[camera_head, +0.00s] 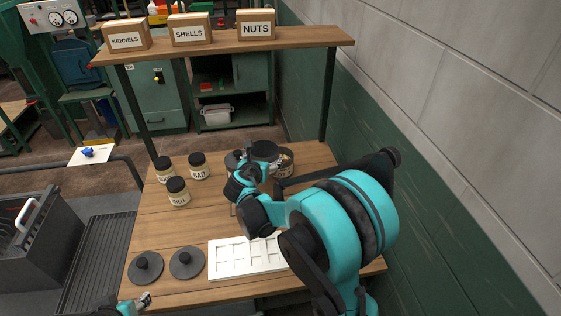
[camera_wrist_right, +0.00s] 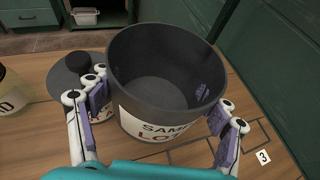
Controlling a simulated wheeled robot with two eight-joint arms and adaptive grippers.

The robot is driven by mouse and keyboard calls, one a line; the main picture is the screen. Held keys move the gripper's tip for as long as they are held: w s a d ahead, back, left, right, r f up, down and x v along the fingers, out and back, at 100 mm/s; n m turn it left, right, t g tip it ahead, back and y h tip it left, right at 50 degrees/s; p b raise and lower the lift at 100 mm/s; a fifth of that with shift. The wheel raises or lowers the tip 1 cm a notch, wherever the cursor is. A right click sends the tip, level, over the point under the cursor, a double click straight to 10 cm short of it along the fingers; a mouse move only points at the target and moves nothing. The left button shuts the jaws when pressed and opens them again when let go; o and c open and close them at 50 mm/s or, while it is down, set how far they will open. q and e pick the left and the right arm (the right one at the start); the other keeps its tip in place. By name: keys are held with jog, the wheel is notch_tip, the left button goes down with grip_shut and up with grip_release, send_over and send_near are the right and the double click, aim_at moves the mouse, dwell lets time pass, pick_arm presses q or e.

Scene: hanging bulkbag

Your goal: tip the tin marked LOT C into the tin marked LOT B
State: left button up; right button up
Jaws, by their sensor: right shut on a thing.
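In the right wrist view my right gripper (camera_wrist_right: 160,118) is shut on an open dark grey tin (camera_wrist_right: 160,75), one finger on each side. Its white label reads SAMPLE and LO; the rest, including the lot letter, is unclear. The inside that shows looks empty. Another dark tin with a knobbed lid (camera_wrist_right: 75,72) stands behind the left finger, its label mostly hidden. In the head view the right gripper (camera_head: 254,172) is at the dark tins (camera_head: 265,150), which my arm partly covers. My left gripper (camera_head: 140,302) is low at the table's front left; its jaws are unclear.
Two loose dark lids (camera_head: 145,267) (camera_head: 187,263) and a white compartment tray (camera_head: 228,260) lie at the front. Several labelled jars (camera_head: 199,167) stand at left. A shelf (camera_head: 225,46) with boxes spans the back. A wall (camera_head: 450,90) bounds the right. The table's left middle is clear.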

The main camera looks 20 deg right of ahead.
jog(key=shift+s, duration=0.15)
dwell(0.3)
jog(key=v, duration=0.2)
jog(key=p+v, duration=0.1)
jog(key=d+p+v, duration=0.1)
jog(key=v, duration=0.1)
jog(key=shift+s+a+r, duration=0.15)
jog(key=shift+s+r, duration=0.15)
jog(key=shift+s, duration=0.15)
jog(key=shift+s+a+r, duration=0.15)
jog(key=shift+s, duration=0.35)
